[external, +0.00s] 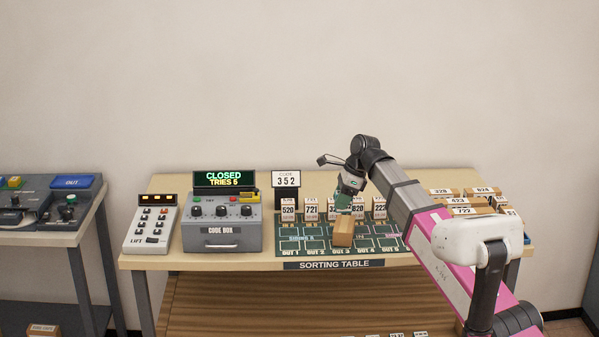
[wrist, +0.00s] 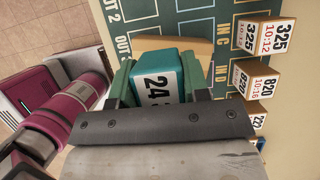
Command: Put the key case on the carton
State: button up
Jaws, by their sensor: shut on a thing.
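My gripper (external: 343,203) is shut on a teal block with a white label reading "24" and a partly hidden digit, which I take as the key case (wrist: 168,68). In the wrist view it sits between the two green fingers of my gripper (wrist: 160,72). The brown carton (external: 342,233) stands on the sorting table's green mat, just below my gripper in the external view. Its tan top (wrist: 203,50) shows behind the key case in the wrist view. I cannot tell whether the key case touches the carton.
A grey code box (external: 222,230) and a keypad (external: 150,227) stand on the table at left. Numbered boxes (external: 311,209) line the back of the mat. More cartons (external: 463,211) crowd the right end. The mat (external: 300,246) is clear left of the carton.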

aim_at(344, 214)
jog(key=shift+w+d+f, duration=0.25)
jog(key=shift+w+f, duration=0.05)
jog(key=shift+w, duration=0.1)
jog(key=shift+f, duration=2)
jog(key=shift+f, duration=0.1)
jog(key=o, duration=1)
jog(key=shift+c, duration=0.2)
jog(key=v, duration=1.2)
